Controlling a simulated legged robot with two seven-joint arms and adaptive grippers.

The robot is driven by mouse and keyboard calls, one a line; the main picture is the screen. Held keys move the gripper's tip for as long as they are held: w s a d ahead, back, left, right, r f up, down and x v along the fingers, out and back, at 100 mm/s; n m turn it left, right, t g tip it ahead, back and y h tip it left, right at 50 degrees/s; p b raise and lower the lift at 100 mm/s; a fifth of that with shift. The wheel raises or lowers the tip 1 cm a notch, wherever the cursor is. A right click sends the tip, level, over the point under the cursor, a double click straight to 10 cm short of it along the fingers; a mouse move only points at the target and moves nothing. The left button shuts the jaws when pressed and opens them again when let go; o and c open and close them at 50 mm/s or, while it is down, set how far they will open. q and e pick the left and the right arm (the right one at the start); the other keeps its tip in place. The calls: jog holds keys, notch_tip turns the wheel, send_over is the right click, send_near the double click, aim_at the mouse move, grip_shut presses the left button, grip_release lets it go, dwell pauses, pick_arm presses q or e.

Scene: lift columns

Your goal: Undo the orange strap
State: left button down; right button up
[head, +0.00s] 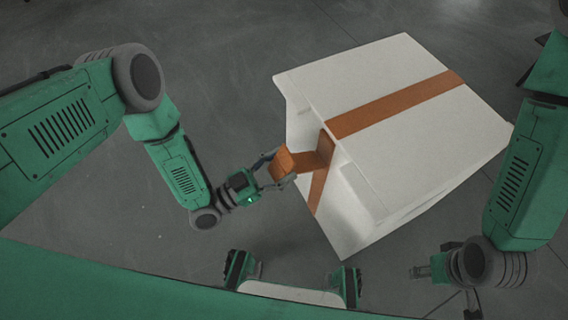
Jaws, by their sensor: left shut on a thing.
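A large white box (360,70) stands on the grey floor. An orange strap (395,105) runs across its top and down the side facing me. A loose part of the strap sticks out from that side toward the left. My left gripper (282,172) is shut on the end of this loose part, close to the box's near left side. My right gripper (420,271) is empty, apart from the box, low at the right. Its fingers are too small to tell whether they are open.
The grey floor (200,45) is clear around the box on the left and at the back. Parts of my own body fill the bottom edge. My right arm hangs beside the box's right side.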

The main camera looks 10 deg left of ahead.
pick_arm(q)
jog(key=shift+s+a+f, duration=0.2)
jog(key=shift+f, duration=0.4)
jog(key=c, duration=0.6)
grip_release()
jog(key=shift+c, duration=0.2)
jog(key=shift+w, duration=0.1)
jog(key=shift+r, duration=0.1)
jog(key=shift+a, duration=0.1)
jog(key=v, duration=1.2)
jog(key=shift+f, duration=0.25)
jog(key=shift+w, duration=0.1)
